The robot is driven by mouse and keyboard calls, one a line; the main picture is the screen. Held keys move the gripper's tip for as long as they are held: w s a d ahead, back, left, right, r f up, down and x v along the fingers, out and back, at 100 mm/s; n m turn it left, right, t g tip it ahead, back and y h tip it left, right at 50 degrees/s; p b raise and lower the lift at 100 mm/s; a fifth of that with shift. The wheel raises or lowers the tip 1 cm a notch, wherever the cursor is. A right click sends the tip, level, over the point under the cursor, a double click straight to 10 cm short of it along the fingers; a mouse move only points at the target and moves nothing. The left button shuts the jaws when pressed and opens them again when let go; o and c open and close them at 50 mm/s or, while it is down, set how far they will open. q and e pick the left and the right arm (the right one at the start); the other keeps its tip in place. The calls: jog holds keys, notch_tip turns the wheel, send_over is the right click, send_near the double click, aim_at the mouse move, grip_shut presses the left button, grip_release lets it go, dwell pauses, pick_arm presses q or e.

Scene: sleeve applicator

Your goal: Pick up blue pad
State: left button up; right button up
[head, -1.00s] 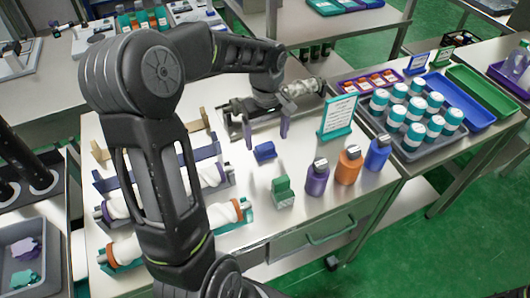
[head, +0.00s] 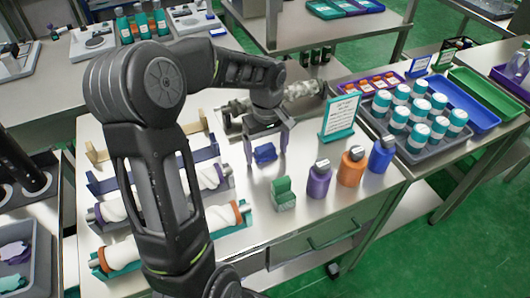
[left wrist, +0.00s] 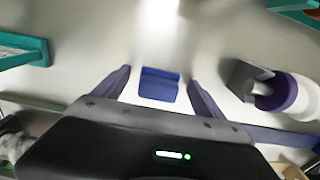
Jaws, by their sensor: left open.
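The blue pad (head: 265,153) lies on the metal table, near the middle of the head view. It also shows in the left wrist view (left wrist: 159,84) as a small blue block with a ridge across it. My left gripper (head: 267,147) is open above the pad, with one purple finger on each side. In the left wrist view the fingertips (left wrist: 160,78) stand apart, with visible gaps between them and the pad. How high they are above the table is hard to tell. My right gripper is not in view.
White rolls on stands (head: 120,250) lie to the left. Bare table surrounds the pad.

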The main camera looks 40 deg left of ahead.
pick_arm(q)
jog(key=shift+c, duration=0.5)
jog(key=c, duration=1.3)
